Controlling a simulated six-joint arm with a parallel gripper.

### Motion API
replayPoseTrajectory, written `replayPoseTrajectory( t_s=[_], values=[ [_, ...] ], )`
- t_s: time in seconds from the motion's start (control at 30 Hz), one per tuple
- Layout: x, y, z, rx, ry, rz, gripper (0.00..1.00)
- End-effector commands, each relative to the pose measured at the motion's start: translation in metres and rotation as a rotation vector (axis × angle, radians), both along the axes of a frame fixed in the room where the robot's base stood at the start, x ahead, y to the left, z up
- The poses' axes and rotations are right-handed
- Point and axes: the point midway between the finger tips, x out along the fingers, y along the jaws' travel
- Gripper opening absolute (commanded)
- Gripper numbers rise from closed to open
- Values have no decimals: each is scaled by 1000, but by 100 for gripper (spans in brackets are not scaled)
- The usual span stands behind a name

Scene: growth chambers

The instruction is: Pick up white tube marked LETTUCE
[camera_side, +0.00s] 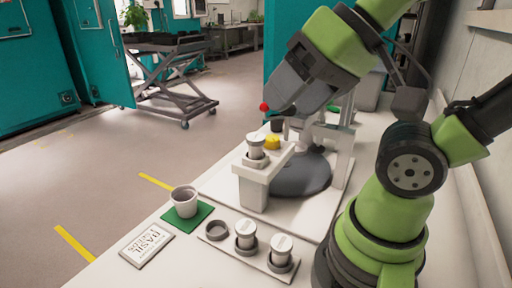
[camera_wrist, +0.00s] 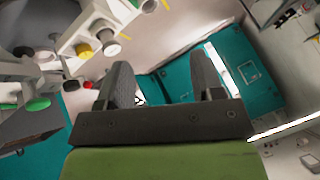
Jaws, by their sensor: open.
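Several white tubes show in the side view. Two of them, a left tube (camera_side: 246,232) and a right tube (camera_side: 281,247), stand upright in grey ring holders on a white strip at the front. Another white tube (camera_side: 256,146) stands on a raised white block (camera_side: 254,188). I cannot read which one is marked LETTUCE. My gripper (camera_side: 278,97) is high above the bench, apart from all the tubes. In the wrist view, its two dark fingers (camera_wrist: 160,60) are spread with nothing between them.
An empty ring holder (camera_side: 216,230) sits left of the front tubes. A white cup (camera_side: 185,201) stands on a green mat (camera_side: 203,211) beside a BASIL card (camera_side: 147,243). A yellow cap (camera_side: 272,142) is near the raised block. A dark round plate (camera_side: 305,175) lies behind the block.

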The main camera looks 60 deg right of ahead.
Motion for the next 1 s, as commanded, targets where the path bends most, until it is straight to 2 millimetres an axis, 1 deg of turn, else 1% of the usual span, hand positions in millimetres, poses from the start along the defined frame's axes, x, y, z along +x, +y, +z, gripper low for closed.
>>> replayPoseTrajectory(
  t_s=[0.33,0.47,0.57,0.67,0.8,0.9,1.0],
  values=[
    [1,-1,0,-4,4,1,74],
    [13,-7,2,-43,53,15,74],
    [32,-18,2,-102,133,40,74],
    [57,-36,-3,-166,237,83,74],
    [88,-66,-18,-228,384,152,74],
    [104,-87,-33,-250,474,200,74],
    [114,-103,-46,-261,540,240,74]
  ],
)
